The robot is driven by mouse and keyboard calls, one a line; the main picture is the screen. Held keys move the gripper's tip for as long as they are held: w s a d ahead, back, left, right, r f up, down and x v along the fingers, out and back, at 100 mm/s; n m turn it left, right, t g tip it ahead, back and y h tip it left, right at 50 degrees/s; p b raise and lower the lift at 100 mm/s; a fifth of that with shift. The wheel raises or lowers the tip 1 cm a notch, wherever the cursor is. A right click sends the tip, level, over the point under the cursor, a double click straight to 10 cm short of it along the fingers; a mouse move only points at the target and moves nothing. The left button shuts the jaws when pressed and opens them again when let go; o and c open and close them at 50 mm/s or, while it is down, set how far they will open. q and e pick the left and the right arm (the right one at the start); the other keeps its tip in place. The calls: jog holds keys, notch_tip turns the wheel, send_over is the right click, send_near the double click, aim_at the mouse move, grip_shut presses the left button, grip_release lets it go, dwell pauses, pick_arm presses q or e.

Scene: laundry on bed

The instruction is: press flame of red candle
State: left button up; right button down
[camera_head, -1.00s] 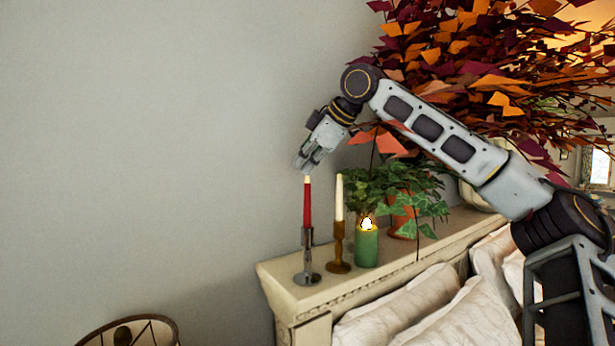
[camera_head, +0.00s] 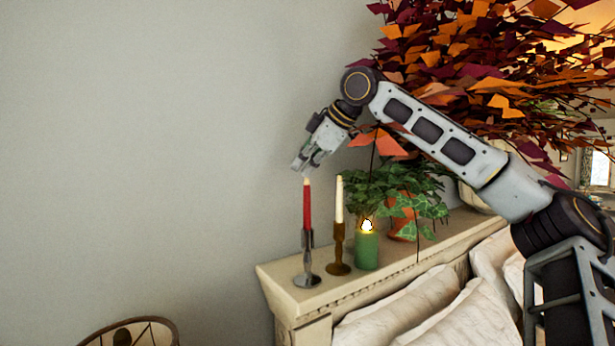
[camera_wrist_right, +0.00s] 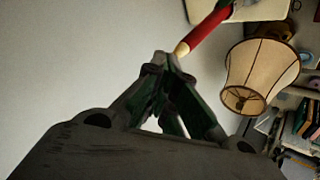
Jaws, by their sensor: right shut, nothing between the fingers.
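The red candle (camera_head: 307,204) stands upright in a silver holder (camera_head: 307,262) at the near left end of the headboard ledge. No flame shows on its pale tip. My right gripper (camera_head: 300,168) is shut and empty, with its fingertips just above the candle's top, pointing down and left. In the right wrist view the red candle (camera_wrist_right: 208,30) comes in from the top, its pale tip beside the shut fingertips (camera_wrist_right: 165,60). I cannot tell whether they touch. My left gripper is in neither view.
A white candle (camera_head: 339,200) in a brass holder and a lit green candle (camera_head: 367,248) stand to the right. Leafy plants (camera_head: 400,195) and orange foliage (camera_head: 480,60) are behind. Pillows (camera_head: 420,300) lie below. A lampshade (camera_wrist_right: 258,72) shows in the wrist view.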

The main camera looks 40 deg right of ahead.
jog(key=shift+f+p, duration=0.3)
jog(key=shift+f, duration=0.25)
dwell(0.6)
jog(key=shift+r, duration=0.1)
jog(key=shift+w+r, duration=0.1)
jog(key=shift+r, duration=3.35)
jog(key=shift+d, duration=0.1)
